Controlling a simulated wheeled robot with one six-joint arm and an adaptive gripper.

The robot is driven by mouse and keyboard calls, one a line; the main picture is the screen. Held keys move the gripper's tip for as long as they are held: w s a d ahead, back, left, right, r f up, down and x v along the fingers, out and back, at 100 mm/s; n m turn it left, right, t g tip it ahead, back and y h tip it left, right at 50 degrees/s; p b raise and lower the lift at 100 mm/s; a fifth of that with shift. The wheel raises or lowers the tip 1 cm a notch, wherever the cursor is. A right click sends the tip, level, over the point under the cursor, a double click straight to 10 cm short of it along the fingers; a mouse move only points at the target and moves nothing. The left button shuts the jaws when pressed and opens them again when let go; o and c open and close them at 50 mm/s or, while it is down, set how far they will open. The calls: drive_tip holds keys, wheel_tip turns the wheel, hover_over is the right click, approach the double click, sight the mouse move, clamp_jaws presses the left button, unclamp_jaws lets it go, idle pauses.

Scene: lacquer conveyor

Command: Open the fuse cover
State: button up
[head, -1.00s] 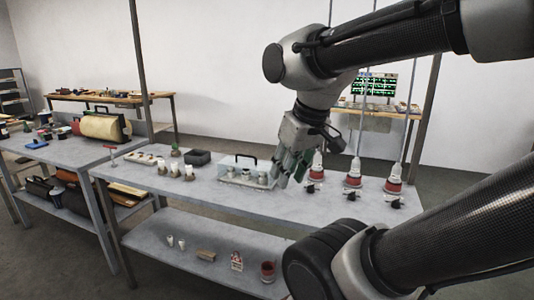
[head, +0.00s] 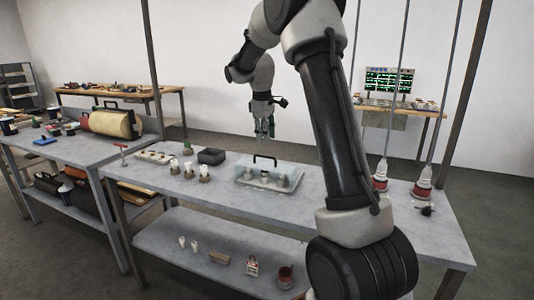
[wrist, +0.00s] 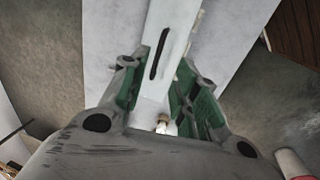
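The fuse cover (head: 246,180) is a clear box with a black handle (head: 266,157) on top. It stands shut over several small pale fuses on the grey table. My gripper (head: 264,134) points down above the cover, apart from the handle. In the wrist view, the handle (wrist: 160,54) shows as a dark bar on the pale cover top, ahead of my green-padded fingers (wrist: 160,95). The fingers are spread with a gap between them, and nothing is gripped. A small brass-coloured part (wrist: 163,121) shows between them, lower down.
A dark box (head: 211,156) and several small holders with pale pieces (head: 188,168) stand left of the cover. Red-based hanging fixtures (head: 421,191) are at the right. The lower shelf (head: 180,232) holds small items. Bare tabletop (head: 225,193) lies in front of the cover.

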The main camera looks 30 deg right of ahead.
hover_over(265, 168)
drive_tip(key=w+d, duration=0.1)
drive_tip(key=d, duration=0.1)
drive_tip(key=f, duration=0.8)
drive_tip(key=shift+w+a, duration=0.1)
drive_tip(key=shift+a, duration=0.15)
clamp_jaws()
